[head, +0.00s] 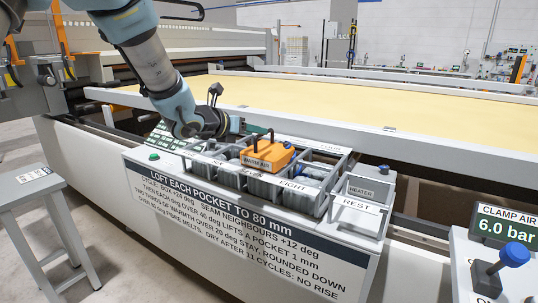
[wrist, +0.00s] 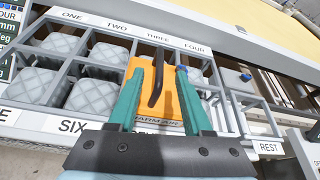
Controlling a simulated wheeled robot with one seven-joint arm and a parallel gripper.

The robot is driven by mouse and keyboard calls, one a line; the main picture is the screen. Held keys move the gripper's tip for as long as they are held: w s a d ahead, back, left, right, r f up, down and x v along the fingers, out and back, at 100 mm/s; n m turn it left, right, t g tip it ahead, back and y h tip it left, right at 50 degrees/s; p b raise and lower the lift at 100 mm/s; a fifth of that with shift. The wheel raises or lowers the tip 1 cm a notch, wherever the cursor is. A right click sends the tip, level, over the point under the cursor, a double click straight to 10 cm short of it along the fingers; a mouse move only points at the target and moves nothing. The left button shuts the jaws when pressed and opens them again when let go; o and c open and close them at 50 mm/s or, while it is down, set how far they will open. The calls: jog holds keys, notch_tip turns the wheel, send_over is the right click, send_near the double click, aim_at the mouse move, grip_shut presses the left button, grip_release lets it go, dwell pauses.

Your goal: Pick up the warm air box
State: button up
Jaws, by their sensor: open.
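The warm air box (head: 267,155) is orange, with a black upright handle and a "WARM AIR" label on its front. It sits over the middle of the pocket rack (head: 327,203). In the wrist view the box (wrist: 172,112) lies beyond and between my two teal fingers, and its black handle (wrist: 156,80) shows in the gap between them. My gripper (wrist: 160,72) is open and holds nothing. In the head view my wrist is just left of the box; my fingertips are not clear there. I cannot tell whether the fingers touch the handle.
Grey quilted blocks (wrist: 92,95) fill several rack pockets. An empty holder marked REST (head: 361,207) stands right of the rack. A yellow bed (head: 330,112) lies behind a white rail. A stool (head: 40,185) is at left, a clamp air panel (head: 503,226) at right.

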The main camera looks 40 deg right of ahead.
aim_at(268, 148)
jog(key=shift+p+x, duration=1.3)
jog(key=shift+x, duration=1.35)
jog(key=shift+f, duration=0.15)
grip_shut()
